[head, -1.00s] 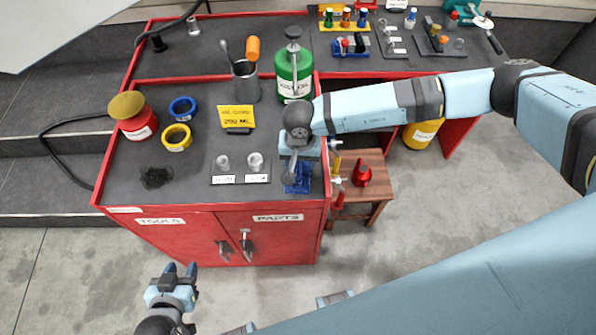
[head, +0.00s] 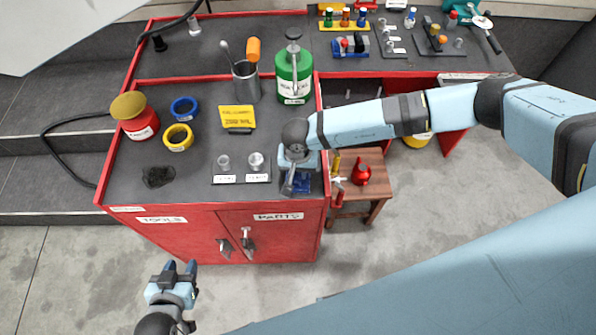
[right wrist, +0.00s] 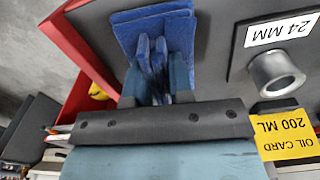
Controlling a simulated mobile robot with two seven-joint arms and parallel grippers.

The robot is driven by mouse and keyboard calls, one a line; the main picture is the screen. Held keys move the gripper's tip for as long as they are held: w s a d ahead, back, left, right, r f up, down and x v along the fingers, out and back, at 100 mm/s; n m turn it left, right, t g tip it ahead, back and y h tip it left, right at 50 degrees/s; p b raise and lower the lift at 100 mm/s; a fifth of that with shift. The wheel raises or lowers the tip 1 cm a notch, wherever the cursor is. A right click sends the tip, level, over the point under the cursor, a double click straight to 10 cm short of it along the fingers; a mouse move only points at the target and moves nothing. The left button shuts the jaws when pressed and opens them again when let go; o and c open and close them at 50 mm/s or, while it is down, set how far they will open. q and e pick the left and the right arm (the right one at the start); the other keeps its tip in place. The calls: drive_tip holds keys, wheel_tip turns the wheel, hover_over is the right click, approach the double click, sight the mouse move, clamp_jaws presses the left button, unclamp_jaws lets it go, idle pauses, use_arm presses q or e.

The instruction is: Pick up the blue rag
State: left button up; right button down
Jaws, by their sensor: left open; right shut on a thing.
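The blue rag (head: 304,184) lies at the front right corner of the red cabinet's dark top. In the right wrist view the rag (right wrist: 128,32) is a flat, bright blue folded cloth, with a bunched part between my fingertips. My right gripper (head: 290,189) reaches down over it and is shut on the rag; its fingers also show in the right wrist view (right wrist: 156,62). They hide part of the cloth. The rag still appears to rest on the top. My left gripper (head: 181,267) is open and empty, in front of the cabinet and away from the rag.
Two metal sockets (head: 256,162), a yellow card (head: 238,117) and a green can (head: 294,80) stand near the right gripper. A wooden stool (head: 362,190) with a red oiler (head: 360,172) stands right of the cabinet (head: 190,236).

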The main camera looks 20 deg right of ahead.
drive_tip(key=shift+r, duration=0.1)
wheel_tip(320, 180, up, 20)
drive_tip(key=b, duration=0.3)
drive_tip(key=c, duration=1.8)
unclamp_jaws()
drive_tip(key=shift+c, duration=0.2)
